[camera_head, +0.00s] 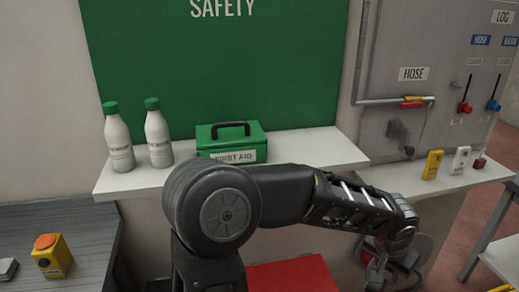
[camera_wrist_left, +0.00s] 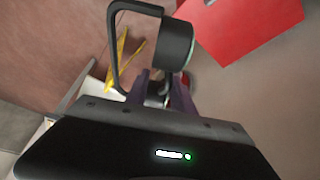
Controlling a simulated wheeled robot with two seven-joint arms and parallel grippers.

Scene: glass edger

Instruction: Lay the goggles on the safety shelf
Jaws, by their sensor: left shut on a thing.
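The white safety shelf (camera_head: 312,146) runs below the green SAFETY board. Two white bottles with green caps, a left one (camera_head: 118,145) and a right one (camera_head: 158,140), and a green first-aid box (camera_head: 231,140) stand on it. My left arm reaches across in front of it, and my left gripper (camera_head: 384,272) is low at the right, below shelf height. In the left wrist view it is shut on a dark thing, apparently the goggles (camera_wrist_left: 176,45), with a black loop and a round cup. Their far side is hidden. My right gripper is out of view.
The shelf's right part is bare. A grey bench with a yellow box (camera_head: 51,256) is at lower left. A red surface (camera_head: 292,276) lies below the shelf. Right, a hose panel (camera_head: 425,110) stands above a ledge with a yellow device (camera_head: 432,165).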

